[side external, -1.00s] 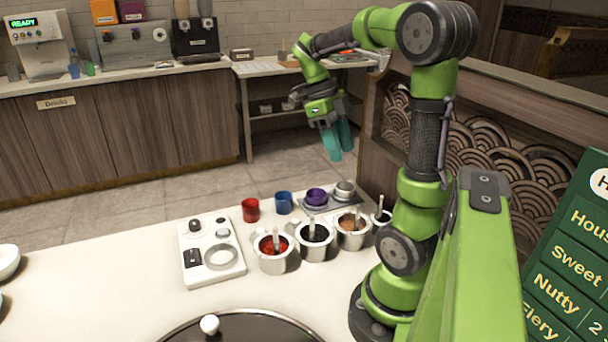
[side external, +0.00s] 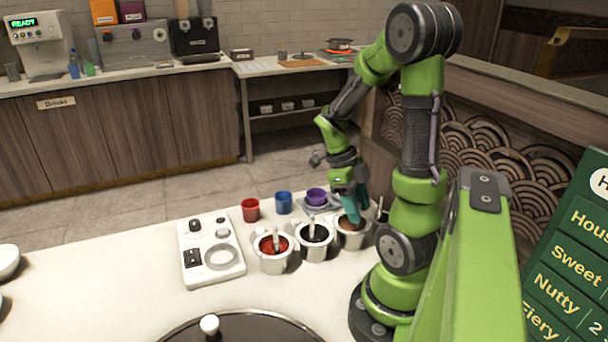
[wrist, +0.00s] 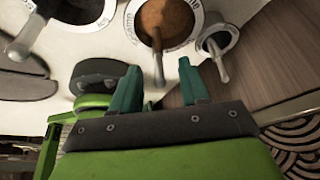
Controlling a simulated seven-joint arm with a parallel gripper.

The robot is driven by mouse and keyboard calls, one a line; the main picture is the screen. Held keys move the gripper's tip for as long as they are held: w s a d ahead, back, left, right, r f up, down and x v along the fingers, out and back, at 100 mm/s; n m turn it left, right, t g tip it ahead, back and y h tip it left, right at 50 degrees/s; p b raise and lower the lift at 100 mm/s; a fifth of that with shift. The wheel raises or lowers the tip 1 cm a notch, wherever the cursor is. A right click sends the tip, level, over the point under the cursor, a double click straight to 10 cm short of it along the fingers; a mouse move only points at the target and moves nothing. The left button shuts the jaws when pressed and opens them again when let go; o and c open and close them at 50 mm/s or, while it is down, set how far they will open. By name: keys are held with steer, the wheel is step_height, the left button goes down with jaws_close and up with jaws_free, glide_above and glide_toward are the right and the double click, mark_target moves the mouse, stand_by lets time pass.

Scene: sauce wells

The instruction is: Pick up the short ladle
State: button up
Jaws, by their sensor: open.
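Several ladles stand in the sauce pots; I cannot tell for sure which one is the short ladle. In the wrist view, one ladle (wrist: 157,58) leans out of the brown-sauce pot (side external: 352,238), its handle in line with the gap between my fingers. Another ladle (wrist: 218,62) leans from the small dark-sauce pot (wrist: 232,31) to the right, outside my fingers. My gripper (side external: 350,214) is open, pointing down over the brown-sauce pot, and hides that pot's ladle in the side view. I cannot tell whether my fingers touch the handle.
To the left stand a dark-sauce pot (side external: 314,249) and a red-sauce pot (side external: 273,262), each with a ladle. Red (side external: 250,210), blue (side external: 284,203) and purple (side external: 316,197) cups stand behind. A white panel (side external: 208,270) lies left. The counter front is mostly clear.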

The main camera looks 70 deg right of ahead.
steer(key=shift+s+f, duration=0.1)
steer(key=shift+f, duration=0.2)
jaws_close()
steer(key=shift+r, duration=0.1)
step_height(320, 180, up, 10)
steer(key=shift+f, duration=0.1)
stand_by(0.4)
